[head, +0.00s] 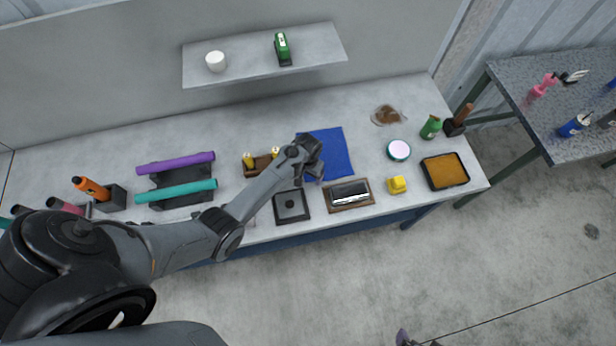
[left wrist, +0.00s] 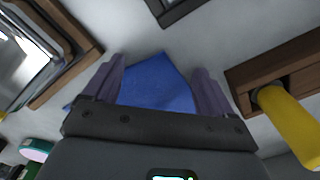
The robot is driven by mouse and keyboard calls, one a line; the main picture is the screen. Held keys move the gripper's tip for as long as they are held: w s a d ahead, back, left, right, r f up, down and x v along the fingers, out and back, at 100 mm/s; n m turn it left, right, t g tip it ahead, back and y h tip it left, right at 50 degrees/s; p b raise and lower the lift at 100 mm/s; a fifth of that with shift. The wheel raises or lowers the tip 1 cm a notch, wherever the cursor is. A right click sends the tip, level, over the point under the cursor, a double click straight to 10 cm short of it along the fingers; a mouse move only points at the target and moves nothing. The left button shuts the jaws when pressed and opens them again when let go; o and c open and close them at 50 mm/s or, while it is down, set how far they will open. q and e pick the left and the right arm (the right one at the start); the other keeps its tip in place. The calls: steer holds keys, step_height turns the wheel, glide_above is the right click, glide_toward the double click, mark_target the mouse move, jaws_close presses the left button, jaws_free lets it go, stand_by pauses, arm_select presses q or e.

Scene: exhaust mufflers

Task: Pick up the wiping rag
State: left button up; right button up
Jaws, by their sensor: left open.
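The wiping rag appears to be the flat blue cloth (head: 336,148) on the workbench, below the wall shelf. My left gripper (head: 316,173) is over the cloth's left side and hides part of it. In the left wrist view, the two purple-grey fingers of this gripper (left wrist: 160,68) are spread apart, with the blue cloth (left wrist: 158,85) showing between them. I cannot tell whether the fingertips touch the cloth. A small purple-grey tip at the bottom edge of the head view looks like part of my right gripper (head: 402,338); its jaws cannot be made out.
A wooden holder with yellow-handled pieces (head: 249,163) stands left of the cloth. A framed metal piece (head: 348,193) and a black square plate (head: 291,205) lie in front. A round tin (head: 399,150) and an orange-filled tray (head: 445,171) are to the right.

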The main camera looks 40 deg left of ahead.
arm_select(q)
jaws_close()
stand_by(0.9)
step_height(320, 180, up, 12)
steer(key=p, duration=1.2)
steer(key=shift+p, duration=0.4)
step_height(320, 180, up, 18)
